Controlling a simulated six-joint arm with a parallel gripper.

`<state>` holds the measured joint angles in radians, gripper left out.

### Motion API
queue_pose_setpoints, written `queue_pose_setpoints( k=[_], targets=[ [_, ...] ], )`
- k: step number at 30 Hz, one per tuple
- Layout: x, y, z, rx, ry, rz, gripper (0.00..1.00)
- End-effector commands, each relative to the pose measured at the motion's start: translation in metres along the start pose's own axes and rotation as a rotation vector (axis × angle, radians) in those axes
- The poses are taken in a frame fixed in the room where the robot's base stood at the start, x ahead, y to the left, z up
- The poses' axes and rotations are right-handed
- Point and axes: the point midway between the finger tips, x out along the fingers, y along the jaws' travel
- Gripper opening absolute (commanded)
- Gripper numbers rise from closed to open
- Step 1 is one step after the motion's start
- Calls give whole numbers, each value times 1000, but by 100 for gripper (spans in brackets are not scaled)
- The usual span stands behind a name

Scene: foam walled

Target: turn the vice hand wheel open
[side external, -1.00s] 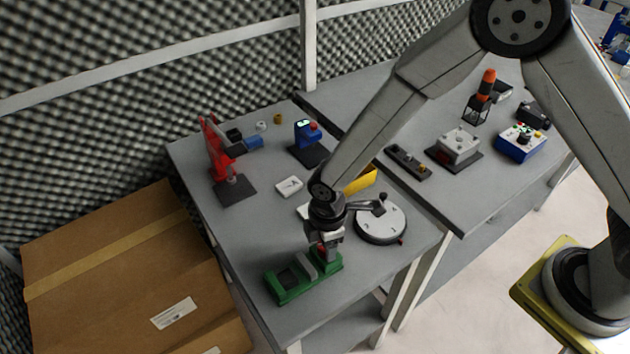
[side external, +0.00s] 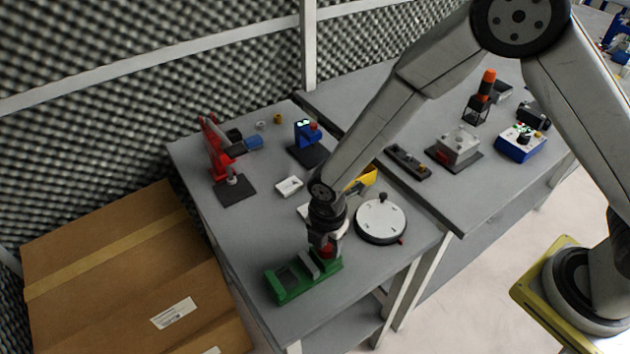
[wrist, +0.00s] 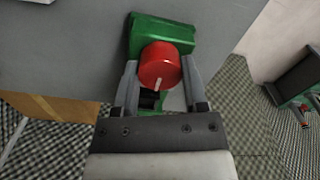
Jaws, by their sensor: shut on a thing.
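The green vice (side external: 290,280) stands near the front edge of the left table, its grey jaw block in the middle. Its red hand wheel (wrist: 160,66) fills the middle of the wrist view, with a white mark on its face pointing down. My gripper (wrist: 158,80) has a finger on each side of the wheel and is shut on it. In the side view, my gripper (side external: 325,250) reaches down to the right end of the vice and hides most of the wheel.
A round white dial plate (side external: 381,221) stands right of my gripper, and a yellow bin (side external: 367,177) is partly behind my arm. A red press (side external: 217,150), a blue device (side external: 306,136) and a small white box (side external: 289,186) stand farther back. A cardboard box (side external: 110,270) is left of the table.

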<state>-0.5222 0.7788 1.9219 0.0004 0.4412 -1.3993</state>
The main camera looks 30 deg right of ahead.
Motion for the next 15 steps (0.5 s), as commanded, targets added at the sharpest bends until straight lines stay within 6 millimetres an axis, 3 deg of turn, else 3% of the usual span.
queue_pose_setpoints(
  k=[8,9,12,15],
  targets=[
    [0,0,1,-3,-1,-1,0],
    [0,0,1,-3,-1,-1,59],
    [0,0,1,-2,-1,-1,90],
    [0,0,0,-2,-1,0,91]
  ],
)
